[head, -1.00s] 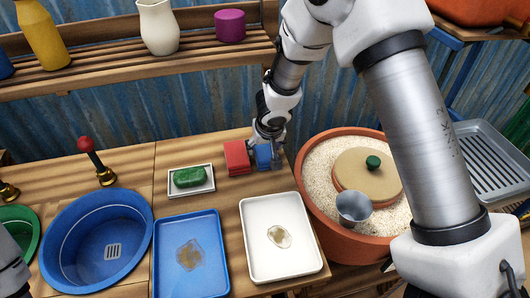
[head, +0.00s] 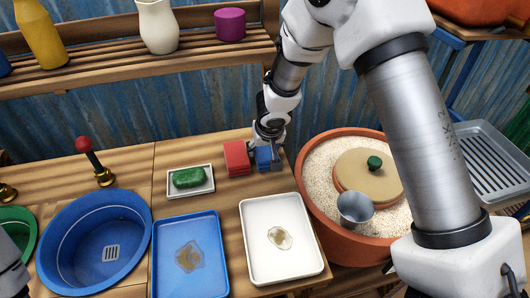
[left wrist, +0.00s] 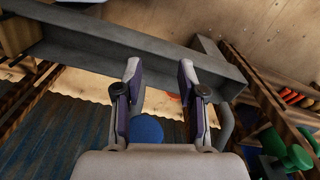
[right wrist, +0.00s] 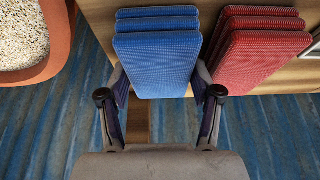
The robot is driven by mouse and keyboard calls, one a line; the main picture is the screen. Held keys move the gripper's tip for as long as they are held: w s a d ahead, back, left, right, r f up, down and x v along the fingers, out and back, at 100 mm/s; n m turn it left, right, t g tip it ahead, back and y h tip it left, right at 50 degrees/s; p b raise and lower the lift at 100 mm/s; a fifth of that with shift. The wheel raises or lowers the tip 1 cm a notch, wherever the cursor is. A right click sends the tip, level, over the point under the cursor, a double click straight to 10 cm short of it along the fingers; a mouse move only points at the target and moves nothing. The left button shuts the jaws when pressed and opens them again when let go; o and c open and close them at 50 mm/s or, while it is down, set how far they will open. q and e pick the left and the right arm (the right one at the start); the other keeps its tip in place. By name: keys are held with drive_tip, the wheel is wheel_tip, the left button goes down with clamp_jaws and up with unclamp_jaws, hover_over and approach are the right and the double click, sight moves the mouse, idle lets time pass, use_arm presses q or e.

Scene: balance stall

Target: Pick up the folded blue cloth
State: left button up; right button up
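The folded blue cloth (head: 264,158) lies as a layered block on the wooden table, just right of a folded red cloth (head: 236,157). In the right wrist view the blue cloth (right wrist: 158,55) fills the space between my right fingers, with the red cloth (right wrist: 262,45) close beside it. My right gripper (right wrist: 159,72) has one finger against each side of the blue cloth; its tips are partly hidden by the cloth. It comes down from behind in the head view (head: 269,147). My left gripper (left wrist: 160,75) is open and empty, away from the cloths.
A pot of grain (head: 384,250) stands close on the right, with a lid (head: 350,178) and metal cup (head: 355,208).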

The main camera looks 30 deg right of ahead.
sight(265, 150)
idle(0.3)
drive_tip(key=shift+r+p, duration=0.5)
drive_tip(key=shift+p, duration=0.25)
wheel_tip(265, 150, up, 3)
drive_tip(key=shift+r+p, duration=0.2)
drive_tip(key=shift+p, duration=0.75)
drive_tip(key=s+b, duration=0.1)
drive_tip(key=f+b, duration=0.1)
drive_tip(key=shift+s+a+b, duration=0.35)
drive_tip(key=shift+s, duration=0.05)
drive_tip(key=s+b, duration=0.1)
drive_tip(key=s, duration=0.1)
drive_tip(key=s+a+b, duration=0.1)
drive_tip(key=s, duration=0.1)
drive_tip(key=s+a+b, duration=0.1)
drive_tip(key=shift+s+a+r, duration=0.15)
drive_tip(key=shift+s+r, duration=0.2)
drive_tip(key=shift+s, duration=0.05)
drive_tip(key=s+a, duration=0.1)
drive_tip(key=s, duration=0.1)
drive_tip(key=s+r+p, duration=0.1)
drive_tip(key=s, duration=0.1)
drive_tip(key=s+a, duration=0.1)
drive_tip(key=s, duration=0.1)
drive_tip(key=shift+s+a+r, duration=0.3)
drive_tip(key=shift+s+a, duration=0.05)
drive_tip(key=shift+s+f, duration=0.15)
drive_tip(key=shift+s, duration=0.15)
